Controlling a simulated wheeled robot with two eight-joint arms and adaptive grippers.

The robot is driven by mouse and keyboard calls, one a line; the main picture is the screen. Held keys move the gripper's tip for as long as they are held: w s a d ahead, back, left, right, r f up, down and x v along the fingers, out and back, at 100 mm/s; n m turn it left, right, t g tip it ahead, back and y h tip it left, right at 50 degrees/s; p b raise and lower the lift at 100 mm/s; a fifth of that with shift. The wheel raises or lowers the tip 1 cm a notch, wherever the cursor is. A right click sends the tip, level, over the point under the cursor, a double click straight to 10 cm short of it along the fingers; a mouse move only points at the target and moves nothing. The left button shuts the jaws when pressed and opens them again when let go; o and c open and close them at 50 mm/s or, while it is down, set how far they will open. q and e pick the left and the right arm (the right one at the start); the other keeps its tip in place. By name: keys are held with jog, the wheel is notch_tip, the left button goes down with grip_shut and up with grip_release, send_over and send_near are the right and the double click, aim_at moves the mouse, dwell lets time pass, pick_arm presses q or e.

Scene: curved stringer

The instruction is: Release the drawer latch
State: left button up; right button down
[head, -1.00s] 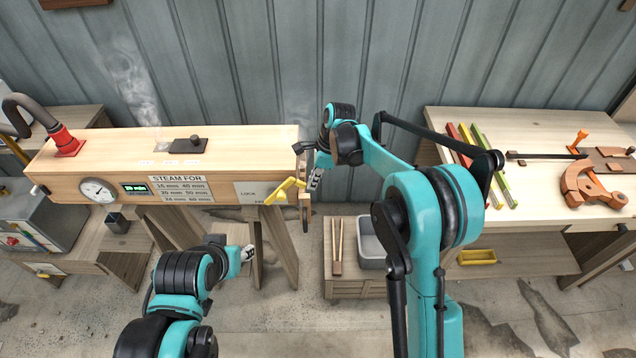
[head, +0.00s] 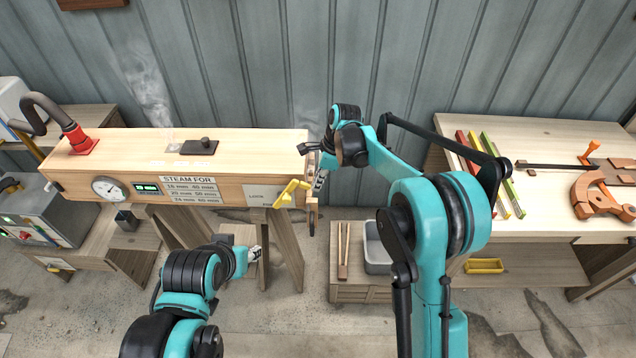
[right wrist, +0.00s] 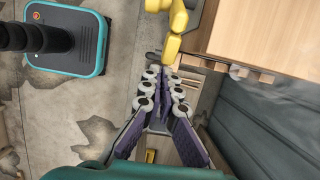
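The long wooden steam box (head: 235,140) lies across the left half of the head view. A yellow latch lever (head: 292,192) sits at its right end, beside a label reading LOCK (head: 256,194). My right gripper (head: 320,181) is just right of the lever, by the box's end. In the right wrist view the yellow lever (right wrist: 174,46) lies just beyond my fingertips (right wrist: 162,76), with no clear grip on it.
A red valve with a hose (head: 77,138) and a dark lidded plate (head: 199,146) are on the box top. Steam rises there. A workbench (head: 560,140) with coloured strips and an orange clamp (head: 600,197) stands right. A low crate with a grey bin (head: 377,257) stands between.

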jog(key=d+f+b, duration=0.2)
jog(key=d, duration=0.1)
jog(key=p+v, duration=0.2)
jog(key=v, duration=0.8)
jog(key=shift+a+r, duration=0.2)
jog(key=shift+a, duration=0.1)
jog(key=s+d+f+n+t+h+b, duration=0.1)
jog(key=s+d+n+t+b, duration=0.2)
jog(key=s, duration=0.4)
jog(key=s+d+n+b, duration=0.2)
jog(key=s+d+n, duration=0.3)
jog(key=s, duration=0.2)
jog(key=s+d+f+n+t+h+b, duration=0.1)
jog(key=s+d+n+t+b, duration=0.15)
jog(key=s+d+n, duration=0.35)
jog(key=s+f+n+t+h+b, duration=0.1)
jog(key=s+f+n+b, duration=0.1)
jog(key=s+f+n, duration=0.2)
jog(key=s+d+f, duration=0.1)
jog(key=s+f, duration=0.1)
jog(key=s, duration=0.2)
jog(key=shift+s+f+t, duration=0.2)
jog(key=shift+f+t, duration=0.15)
jog(key=shift+f, duration=0.05)
jog(key=shift+a, duration=0.1)
